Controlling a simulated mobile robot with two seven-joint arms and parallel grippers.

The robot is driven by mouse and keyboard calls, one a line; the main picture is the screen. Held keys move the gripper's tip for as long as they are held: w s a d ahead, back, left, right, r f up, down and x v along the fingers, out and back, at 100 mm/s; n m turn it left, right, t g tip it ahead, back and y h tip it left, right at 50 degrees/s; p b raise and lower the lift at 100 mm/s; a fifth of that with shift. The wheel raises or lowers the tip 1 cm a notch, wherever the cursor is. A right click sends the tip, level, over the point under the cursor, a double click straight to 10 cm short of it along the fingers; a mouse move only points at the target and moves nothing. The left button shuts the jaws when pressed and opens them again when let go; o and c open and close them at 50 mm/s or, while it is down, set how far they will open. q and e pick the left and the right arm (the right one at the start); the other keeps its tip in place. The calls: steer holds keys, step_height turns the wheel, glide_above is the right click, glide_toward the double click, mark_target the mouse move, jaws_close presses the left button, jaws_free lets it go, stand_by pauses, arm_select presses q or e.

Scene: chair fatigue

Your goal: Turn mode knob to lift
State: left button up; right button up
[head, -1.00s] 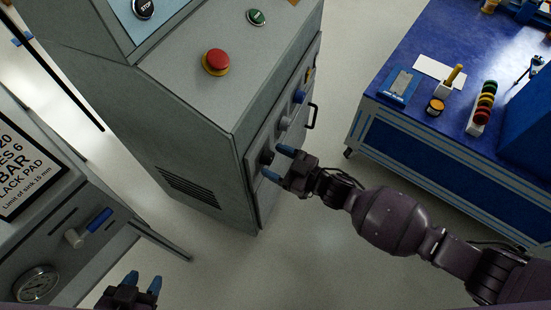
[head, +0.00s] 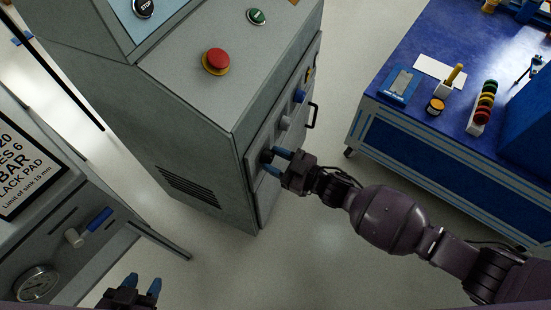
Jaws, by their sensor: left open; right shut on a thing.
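The black mode knob (head: 266,156) sits low on the side panel (head: 259,182) of the grey cabinet, the nearest of a row of knobs. My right gripper (head: 273,163) reaches in from the right, with its blue fingertips on either side of the black knob and shut on it. The knob is partly hidden by the fingers, and its pointer and markings are too small to read. My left gripper (head: 142,285) is open and empty at the bottom left, away from the cabinet.
Further along the panel are a grey knob (head: 285,123), a blue knob (head: 299,96) and a black handle (head: 311,117). A red emergency button (head: 216,61) is on the cabinet top. A blue workbench (head: 378,82) stands right; a gauge unit (head: 37,283) stands left.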

steer(key=n, duration=0.5)
steer(key=shift+f+n+y, duration=0.1)
steer(key=shift+n+y, duration=0.2)
steer(key=shift+n, duration=0.8)
arm_select(q)
steer(key=shift+w, duration=0.2)
steer(key=shift+s, duration=0.15)
arm_select(e)
steer(key=shift+n, duration=0.4)
steer(key=o, duration=0.9)
arm_select(q)
steer(key=shift+w+d, duration=0.1)
steer(key=shift+w, duration=0.1)
steer(key=shift+w+r, duration=0.1)
arm_select(e)
steer(key=shift+d, duration=0.15)
